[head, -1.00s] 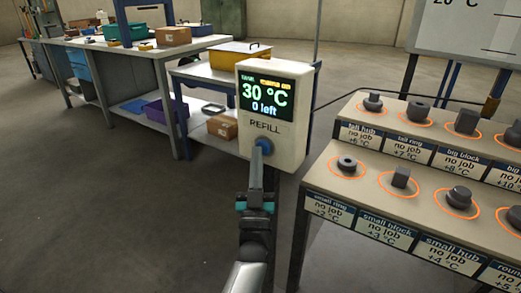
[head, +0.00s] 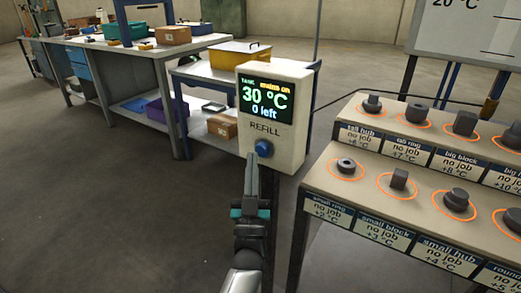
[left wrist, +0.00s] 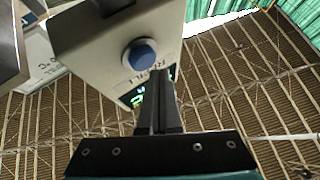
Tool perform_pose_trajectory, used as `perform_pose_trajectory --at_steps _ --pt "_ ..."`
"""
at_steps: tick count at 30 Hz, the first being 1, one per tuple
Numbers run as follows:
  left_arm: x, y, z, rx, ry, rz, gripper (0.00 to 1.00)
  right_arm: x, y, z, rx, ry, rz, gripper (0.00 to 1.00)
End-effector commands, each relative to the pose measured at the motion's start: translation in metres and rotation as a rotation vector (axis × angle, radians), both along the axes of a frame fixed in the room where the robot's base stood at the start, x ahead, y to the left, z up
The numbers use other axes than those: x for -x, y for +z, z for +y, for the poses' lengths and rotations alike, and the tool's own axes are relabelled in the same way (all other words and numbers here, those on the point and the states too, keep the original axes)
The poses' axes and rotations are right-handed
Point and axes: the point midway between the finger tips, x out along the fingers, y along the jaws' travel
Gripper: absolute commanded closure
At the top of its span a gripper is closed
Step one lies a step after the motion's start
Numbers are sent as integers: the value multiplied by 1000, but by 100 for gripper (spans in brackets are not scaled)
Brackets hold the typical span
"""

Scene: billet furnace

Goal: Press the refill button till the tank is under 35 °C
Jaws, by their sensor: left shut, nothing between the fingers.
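The control box (head: 285,142) is a pale unit on a post. Its screen (head: 266,97) reads "TANK", "mains on", "30 °C" and "0 left". The round blue refill button (head: 264,148) sits below the word REFILL. My left gripper (head: 253,160) is shut and empty, pointing up just below and left of the button, which is now uncovered. In the left wrist view the blue button (left wrist: 140,55) stands out from the box face (left wrist: 95,50), with my shut fingers (left wrist: 161,90) apart from it. My right gripper is not in view.
A two-tier stand (head: 345,187) with dark metal parts in orange rings is close on the right, its labels reading "no job". A workbench (head: 130,60) and a shelf with a yellow box (head: 239,53) are behind on the left. The floor at left is clear.

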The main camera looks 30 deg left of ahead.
Motion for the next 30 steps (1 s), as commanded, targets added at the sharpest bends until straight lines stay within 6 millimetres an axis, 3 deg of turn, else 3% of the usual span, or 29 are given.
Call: perform_pose_trajectory --at_steps 5,20,30 --pt "2 0 0 0 1 1 100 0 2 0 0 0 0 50" --pt "47 1 4 -2 0 2 100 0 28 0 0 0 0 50" --pt "50 0 4 -1 1 0 100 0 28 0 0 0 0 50"
